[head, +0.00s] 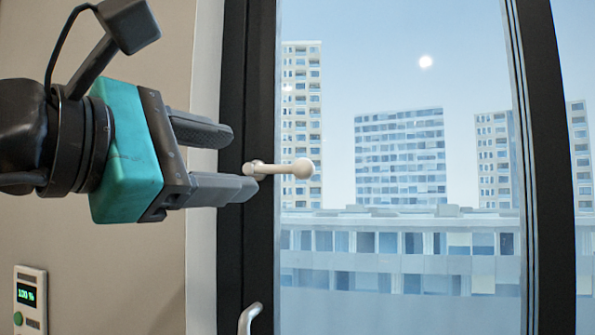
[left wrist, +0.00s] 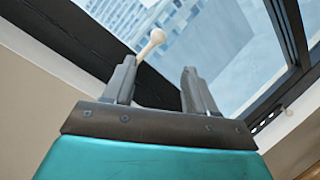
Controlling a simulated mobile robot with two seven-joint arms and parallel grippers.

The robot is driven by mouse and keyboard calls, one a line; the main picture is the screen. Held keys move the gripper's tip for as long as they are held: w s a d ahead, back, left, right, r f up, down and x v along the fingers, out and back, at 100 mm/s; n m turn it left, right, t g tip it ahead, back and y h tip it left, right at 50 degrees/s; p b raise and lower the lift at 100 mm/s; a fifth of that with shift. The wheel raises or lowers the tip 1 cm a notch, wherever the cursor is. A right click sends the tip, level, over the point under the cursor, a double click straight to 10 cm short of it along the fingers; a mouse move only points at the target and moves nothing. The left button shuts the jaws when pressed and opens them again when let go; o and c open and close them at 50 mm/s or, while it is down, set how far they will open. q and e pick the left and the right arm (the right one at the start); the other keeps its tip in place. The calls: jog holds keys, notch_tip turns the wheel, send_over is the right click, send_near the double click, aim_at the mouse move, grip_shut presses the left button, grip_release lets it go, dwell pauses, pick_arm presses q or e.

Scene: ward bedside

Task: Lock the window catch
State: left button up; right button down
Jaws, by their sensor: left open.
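The window catch (head: 285,169) is a small cream lever with a round knob end, mounted on the dark window frame (head: 248,110). In the head view its lever points right, roughly level, across the edge of the glass. My left gripper (head: 243,162) is open, just left of the catch, its two fingers pointing right. In the left wrist view the catch (left wrist: 153,43) shows beyond the tip of the left finger, and the space between the fingers (left wrist: 159,80) is empty. I cannot tell whether a finger touches the catch. My right gripper is not in view.
A pale metal handle (head: 249,318) sits lower on the window frame. A wall box with a green display (head: 30,299) is at the lower left. The window glass (head: 400,75) shows buildings outside.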

aim_at(298, 169)
pick_arm(q)
jog(key=p+x, duration=0.3)
jog(key=x, duration=0.8)
jog(key=shift+w+d+r, duration=0.15)
jog(key=shift+w+d, duration=0.1)
jog(key=shift+w, duration=0.05)
jog(key=shift+w+d, duration=0.25)
jog(key=shift+w, duration=0.15)
grip_shut()
